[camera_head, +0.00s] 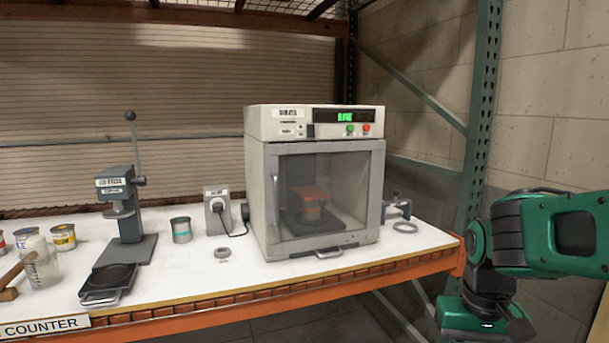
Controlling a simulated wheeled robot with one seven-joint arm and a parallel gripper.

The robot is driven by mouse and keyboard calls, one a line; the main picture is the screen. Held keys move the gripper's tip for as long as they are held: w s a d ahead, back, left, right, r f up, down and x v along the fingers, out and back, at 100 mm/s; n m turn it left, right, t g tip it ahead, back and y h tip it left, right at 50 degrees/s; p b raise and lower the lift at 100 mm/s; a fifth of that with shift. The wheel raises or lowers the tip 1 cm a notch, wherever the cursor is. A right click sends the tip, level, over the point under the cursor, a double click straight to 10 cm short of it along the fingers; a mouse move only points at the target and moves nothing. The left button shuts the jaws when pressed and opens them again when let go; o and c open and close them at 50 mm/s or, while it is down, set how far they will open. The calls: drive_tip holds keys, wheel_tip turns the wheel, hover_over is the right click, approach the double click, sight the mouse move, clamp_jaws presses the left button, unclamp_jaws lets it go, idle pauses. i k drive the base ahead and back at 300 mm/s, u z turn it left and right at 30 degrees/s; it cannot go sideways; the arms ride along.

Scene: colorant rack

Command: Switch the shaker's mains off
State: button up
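The shaker (261,180) is a pale grey cabinet in the middle of the counter, with its glass door (341,190) closed. My green arm is at the right, apart from the counter; my gripper's fingers are not visible.
A lever press (126,215), a grey can (181,230) and a grey ring (222,253) stand left of the shaker. Paint cans (63,238) and a clear beaker (43,269) are farther left. A clamp-like tool (397,206) is right of the shaker. A green rack post (483,110) rises at the right.

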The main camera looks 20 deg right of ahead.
sight(311, 128)
drive_tip(key=u, duration=0.65)
drive_tip(key=k, duration=0.95)
drive_tip(key=z, duration=0.7)
drive_tip(key=i, duration=1)
drive_tip(key=u, duration=0.05)
